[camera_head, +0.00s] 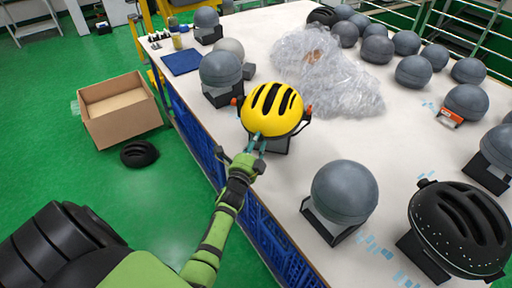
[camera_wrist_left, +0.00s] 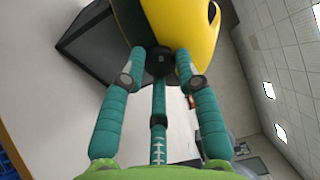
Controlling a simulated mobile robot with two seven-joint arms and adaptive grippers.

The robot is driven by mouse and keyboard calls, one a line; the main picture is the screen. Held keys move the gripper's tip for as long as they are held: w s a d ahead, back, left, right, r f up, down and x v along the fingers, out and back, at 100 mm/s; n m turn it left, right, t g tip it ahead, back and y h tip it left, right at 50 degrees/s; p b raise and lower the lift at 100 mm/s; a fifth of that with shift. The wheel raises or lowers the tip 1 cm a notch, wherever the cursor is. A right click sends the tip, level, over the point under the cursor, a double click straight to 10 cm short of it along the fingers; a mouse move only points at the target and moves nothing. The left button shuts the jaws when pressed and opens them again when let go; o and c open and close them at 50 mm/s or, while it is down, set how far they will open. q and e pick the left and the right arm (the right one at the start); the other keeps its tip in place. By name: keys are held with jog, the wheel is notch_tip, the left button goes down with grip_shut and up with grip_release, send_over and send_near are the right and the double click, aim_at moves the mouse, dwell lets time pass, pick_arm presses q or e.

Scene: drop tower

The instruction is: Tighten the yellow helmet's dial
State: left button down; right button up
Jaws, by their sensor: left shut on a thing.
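The yellow helmet (camera_head: 285,122) with black vents sits on a dark stand near the table's left edge. In the left wrist view the helmet's yellow shell (camera_wrist_left: 190,28) fills the top, tilted by the camera's angle. The dark round dial (camera_wrist_left: 159,62) sits below the shell's rim. My left gripper (camera_head: 257,140) reaches the near side of the helmet. In the left wrist view the teal fingers of my left gripper (camera_wrist_left: 160,58) are on either side of the dial, shut on it. In the head view the dial is hidden. My right gripper is not in view.
The white table (camera_head: 235,122) holds several grey head forms, including one close by (camera_head: 344,190), and a black helmet (camera_head: 460,225) at the right. Clear plastic wrap (camera_head: 335,80) lies behind the yellow helmet. A cardboard box (camera_head: 125,125) and black helmet (camera_head: 139,153) are on the green floor.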

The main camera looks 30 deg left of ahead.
pick_arm(q)
jog(key=m+b, duration=0.3)
jog(key=m, duration=0.2)
jog(key=m+b, duration=0.3)
jog(key=m, duration=0.2)
jog(key=shift+f+m, duration=0.2)
jog(key=shift+m, duration=0.1)
jog(key=shift+r, duration=0.1)
dwell(0.3)
jog(key=c, duration=0.9)
grip_release()
jog(key=v, duration=1.2)
jog(key=shift+a+f, duration=0.15)
jog(key=shift+f, duration=0.05)
